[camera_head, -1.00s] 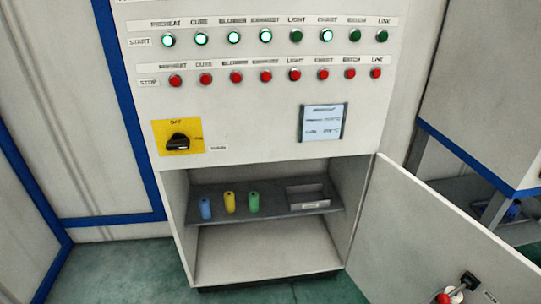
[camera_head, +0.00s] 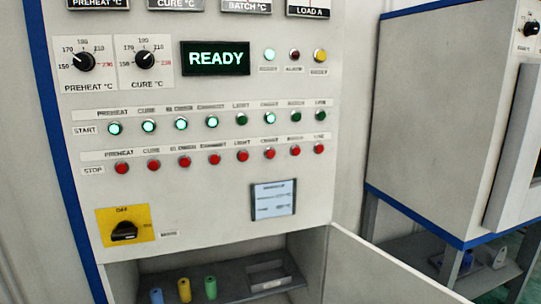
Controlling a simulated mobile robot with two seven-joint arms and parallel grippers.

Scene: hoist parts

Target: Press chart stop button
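The chart stop button (camera_head: 270,153) is a small red round button in the stop row of the white control panel (camera_head: 205,205), sixth from the left. The chart start button (camera_head: 268,118) sits right above it and glows bright green. Neither of my grippers is in the view, and nothing covers the button.
Other red stop buttons flank it, such as light stop (camera_head: 242,155). A yellow plate with a black rotary switch (camera_head: 124,231) is at lower left. Below, an open cabinet door (camera_head: 390,265) juts out to the right. A grey cabinet with blue edging (camera_head: 440,120) stands at right.

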